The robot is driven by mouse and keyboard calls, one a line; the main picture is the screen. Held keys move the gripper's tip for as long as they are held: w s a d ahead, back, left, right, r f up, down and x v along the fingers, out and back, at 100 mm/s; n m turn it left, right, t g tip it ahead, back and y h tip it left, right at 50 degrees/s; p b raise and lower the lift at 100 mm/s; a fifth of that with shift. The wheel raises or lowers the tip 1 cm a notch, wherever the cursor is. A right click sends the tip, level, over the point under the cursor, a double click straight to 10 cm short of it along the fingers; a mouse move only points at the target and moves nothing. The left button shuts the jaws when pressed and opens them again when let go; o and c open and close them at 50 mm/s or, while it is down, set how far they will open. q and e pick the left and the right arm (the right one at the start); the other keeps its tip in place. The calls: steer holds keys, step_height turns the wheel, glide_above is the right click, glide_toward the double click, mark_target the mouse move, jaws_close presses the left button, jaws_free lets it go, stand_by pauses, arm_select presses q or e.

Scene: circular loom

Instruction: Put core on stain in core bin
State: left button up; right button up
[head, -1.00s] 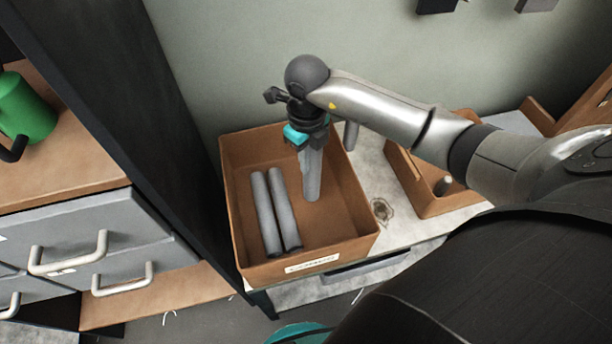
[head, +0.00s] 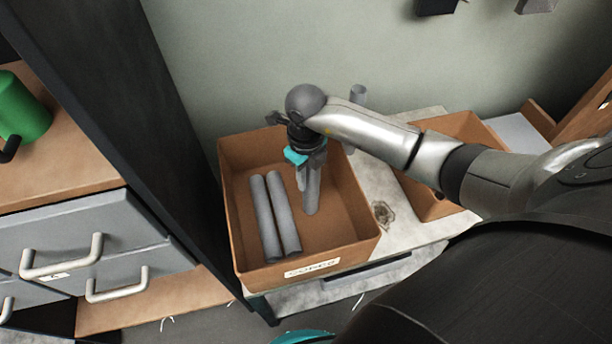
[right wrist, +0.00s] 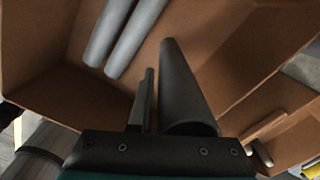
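The core bin (head: 353,222) is a brown open box with a white label on its front wall. Two grey cores (head: 266,217) lie side by side in its left half. A third grey core (head: 312,190) is upright in the bin, just below my right gripper (head: 306,172). In the right wrist view this core (right wrist: 183,85) lies close beside one finger, with a gap between them. The other finger is hidden. My right gripper looks open. The brown stain (head: 383,212) is on the pale worktop right of the bin, with no core on it. My left gripper is not in view.
A second brown bin (head: 425,200) stands on the worktop (head: 408,228), partly behind my right arm. A dark upright panel (head: 125,110) borders the bin's left. A green object (head: 22,108) is far left, above grey drawers (head: 85,235).

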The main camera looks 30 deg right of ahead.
steer(key=shift+o, duration=1)
steer(key=shift+r, duration=0.15)
step_height(320, 180, up, 11)
steer(key=p, duration=0.2)
steer(key=shift+r+p, duration=0.2)
steer(key=shift+p, duration=0.1)
steer(key=shift+r, duration=0.35)
